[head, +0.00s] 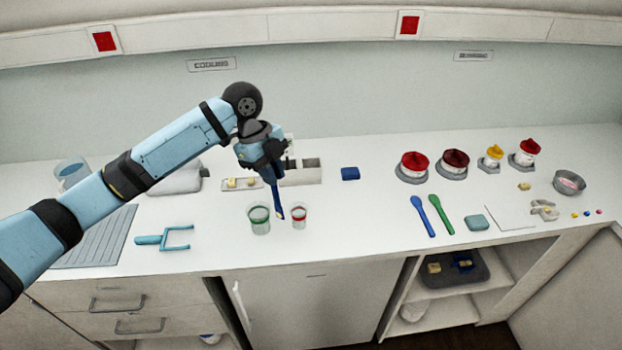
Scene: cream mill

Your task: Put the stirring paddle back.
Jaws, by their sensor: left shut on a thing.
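My left gripper (267,162) is shut on the blue stirring paddle (277,196) above the counter. My right gripper is out of view.
Blue (422,214) and green (441,213) spatulas lie to the right. Behind them stand several red- and yellow-topped pots (413,165). A teal fork-like tool (165,239) lies at the left. The counter between cups and spatulas is clear.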

